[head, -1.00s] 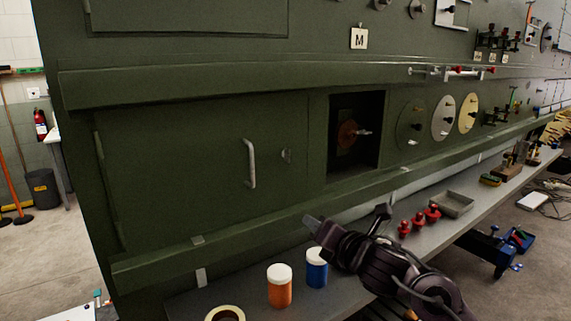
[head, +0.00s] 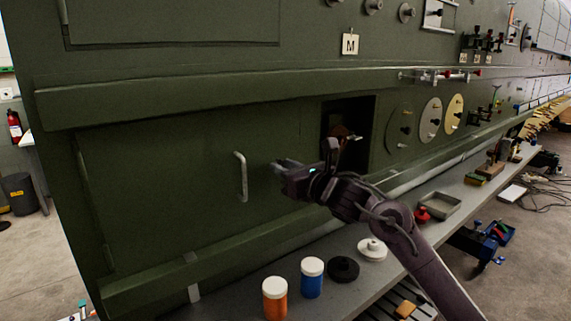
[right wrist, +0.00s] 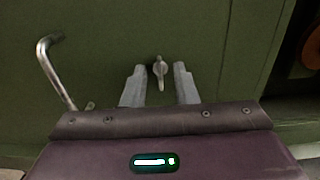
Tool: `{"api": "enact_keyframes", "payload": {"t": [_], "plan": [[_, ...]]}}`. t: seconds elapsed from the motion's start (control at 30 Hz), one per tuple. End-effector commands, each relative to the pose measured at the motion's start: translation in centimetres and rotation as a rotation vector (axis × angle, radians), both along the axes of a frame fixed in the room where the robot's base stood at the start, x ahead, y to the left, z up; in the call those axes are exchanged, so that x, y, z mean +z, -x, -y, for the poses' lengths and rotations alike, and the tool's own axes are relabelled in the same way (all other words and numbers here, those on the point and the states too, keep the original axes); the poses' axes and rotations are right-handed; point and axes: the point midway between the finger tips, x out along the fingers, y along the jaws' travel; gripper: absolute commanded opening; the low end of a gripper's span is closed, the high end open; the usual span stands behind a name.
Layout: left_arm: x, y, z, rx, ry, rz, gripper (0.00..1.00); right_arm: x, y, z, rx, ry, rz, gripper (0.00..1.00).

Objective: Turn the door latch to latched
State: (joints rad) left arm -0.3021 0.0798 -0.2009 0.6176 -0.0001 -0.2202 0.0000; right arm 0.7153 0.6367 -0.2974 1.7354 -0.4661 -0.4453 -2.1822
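The green door (head: 165,170) is closed on the fuselage side and carries a silver handle (head: 241,176). The door latch (right wrist: 160,70), a small metal knob with a tab, sits to the right of the handle in the right wrist view; its tab looks roughly upright. In the head view my gripper hides it. My right gripper (head: 279,164) points at the door by the latch. Its fingers (right wrist: 160,86) are apart with the latch showing between them and nothing gripped; I cannot tell whether they touch it. My left gripper is not in view.
An open square recess (head: 363,123) lies right of the door. Below, a shelf holds an orange jar (head: 275,298), a blue jar (head: 312,278), a black disc (head: 343,269), a white disc (head: 372,249) and a metal tray (head: 434,206). A ledge (head: 190,262) runs under the door.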

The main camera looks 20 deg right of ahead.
Motion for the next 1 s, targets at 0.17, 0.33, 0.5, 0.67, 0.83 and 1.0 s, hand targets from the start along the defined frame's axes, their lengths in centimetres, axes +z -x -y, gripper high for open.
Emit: {"api": "enact_keyframes", "payload": {"t": [0.17, 0.33, 0.5, 0.67, 0.83, 1.0], "plan": [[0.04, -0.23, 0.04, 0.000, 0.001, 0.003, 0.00, -0.02, -0.13, -0.04, 0.000, 0.000, 0.001, 0.26], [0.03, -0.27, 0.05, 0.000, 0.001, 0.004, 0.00, -0.03, -0.12, -0.03, 0.000, -0.001, 0.000, 0.15], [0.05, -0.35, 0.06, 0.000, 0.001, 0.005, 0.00, -0.02, -0.11, -0.03, 0.000, -0.001, 0.000, 0.00], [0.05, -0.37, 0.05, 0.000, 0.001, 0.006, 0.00, -0.02, -0.10, -0.02, -0.001, -0.002, 0.000, 0.00], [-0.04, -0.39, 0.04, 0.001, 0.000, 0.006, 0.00, -0.02, -0.10, -0.01, -0.001, -0.021, -0.007, 0.00], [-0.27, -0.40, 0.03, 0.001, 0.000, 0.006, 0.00, -0.03, -0.11, 0.04, -0.001, -0.084, -0.029, 0.00]]}}
